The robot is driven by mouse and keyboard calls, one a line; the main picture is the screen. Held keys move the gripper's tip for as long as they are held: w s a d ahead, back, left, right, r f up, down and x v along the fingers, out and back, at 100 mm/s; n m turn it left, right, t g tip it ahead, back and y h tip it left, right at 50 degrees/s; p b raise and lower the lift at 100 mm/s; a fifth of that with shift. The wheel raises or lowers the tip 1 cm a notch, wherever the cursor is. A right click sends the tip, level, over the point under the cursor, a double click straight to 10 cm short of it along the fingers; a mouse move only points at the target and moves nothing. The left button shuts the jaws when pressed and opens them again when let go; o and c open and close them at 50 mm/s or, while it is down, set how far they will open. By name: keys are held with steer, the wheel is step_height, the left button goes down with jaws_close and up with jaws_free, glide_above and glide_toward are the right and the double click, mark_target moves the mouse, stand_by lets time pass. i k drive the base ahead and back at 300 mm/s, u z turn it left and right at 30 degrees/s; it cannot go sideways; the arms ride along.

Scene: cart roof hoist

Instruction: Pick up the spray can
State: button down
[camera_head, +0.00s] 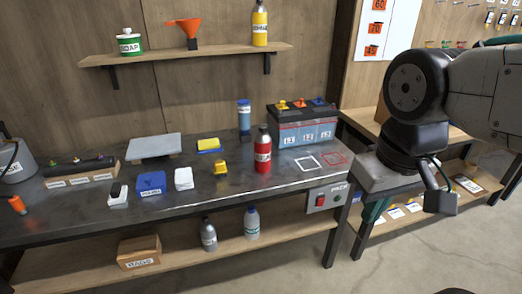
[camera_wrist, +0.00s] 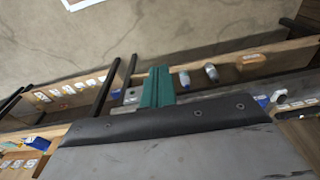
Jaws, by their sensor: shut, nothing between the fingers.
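My gripper (camera_head: 374,210) hangs at the right of the head view, in front of the bench's right end, its teal fingers pointing down. In the wrist view the teal fingers (camera_wrist: 157,87) are together and empty. No label that I can read says which container is the spray can. A red bottle (camera_head: 263,152) and a blue can (camera_head: 244,118) stand upright on the bench, left of my gripper and apart from it. A grey bottle (camera_head: 208,236) and a pale blue-grey bottle (camera_head: 251,223) stand on the lower shelf. A yellow bottle (camera_head: 260,24) stands on the wall shelf.
The dark bench (camera_head: 225,185) holds a battery (camera_head: 301,124), a yellow cup-like item (camera_head: 220,167) and several small boxes. A rags box (camera_head: 139,252) sits on the lower shelf. The wall shelf (camera_head: 190,54) holds a soap container (camera_head: 129,41) and an orange funnel (camera_head: 186,27). The floor in front is clear.

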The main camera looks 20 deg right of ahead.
mark_target(262, 141)
steer(key=u, duration=0.05)
steer(key=k, duration=0.5)
steer(key=u, duration=1.45)
steer(key=i, duration=1.2)
steer(key=z, duration=2.05)
